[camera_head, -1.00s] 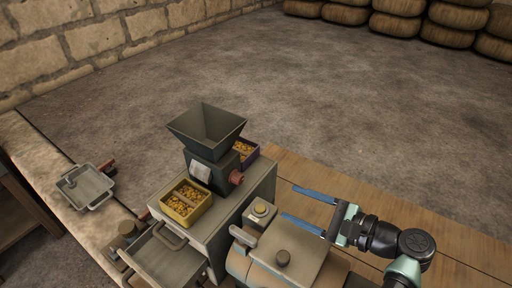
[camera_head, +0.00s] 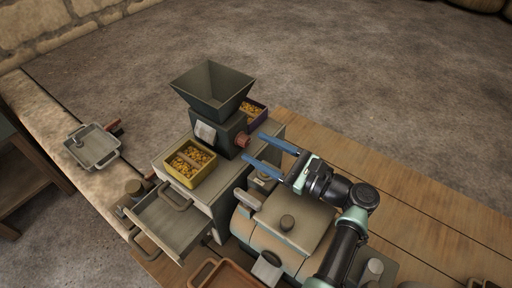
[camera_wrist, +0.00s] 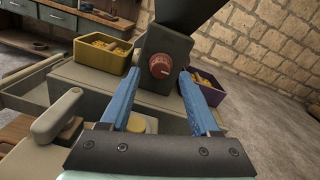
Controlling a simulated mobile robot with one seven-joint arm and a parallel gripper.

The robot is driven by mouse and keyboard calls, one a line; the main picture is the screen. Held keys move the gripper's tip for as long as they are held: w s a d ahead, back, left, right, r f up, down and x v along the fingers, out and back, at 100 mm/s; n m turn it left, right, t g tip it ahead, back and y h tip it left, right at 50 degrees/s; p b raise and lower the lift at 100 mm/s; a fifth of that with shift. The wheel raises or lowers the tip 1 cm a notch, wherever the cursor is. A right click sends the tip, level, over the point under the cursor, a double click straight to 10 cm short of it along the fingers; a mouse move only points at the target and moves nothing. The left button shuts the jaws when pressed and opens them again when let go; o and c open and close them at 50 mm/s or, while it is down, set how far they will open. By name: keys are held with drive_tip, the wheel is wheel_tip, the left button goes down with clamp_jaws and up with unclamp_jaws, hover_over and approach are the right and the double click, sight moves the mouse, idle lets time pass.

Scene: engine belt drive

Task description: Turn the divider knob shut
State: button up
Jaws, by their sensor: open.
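The divider knob (camera_head: 243,140) is a small red-brown round knob on the side of the dark hopper machine (camera_head: 211,97). In the wrist view the knob (camera_wrist: 160,66) faces me, with a pale mark on its face. My gripper (camera_head: 261,149) is open, its two blue fingers pointing at the knob from the right. In the wrist view the fingertips (camera_wrist: 161,77) stand to either side of the knob and a little short of it. No contact with the knob shows.
A yellow bin (camera_head: 190,164) and a purple bin (camera_head: 257,113) with yellow-brown pieces flank the machine. An open drawer (camera_head: 170,222) juts from the cabinet. A machine with a lid (camera_head: 290,222) lies below my arm. A metal tray (camera_head: 91,147) sits on the left ledge.

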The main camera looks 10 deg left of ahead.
drive_tip(key=shift+x, duration=0.8)
clamp_jaws()
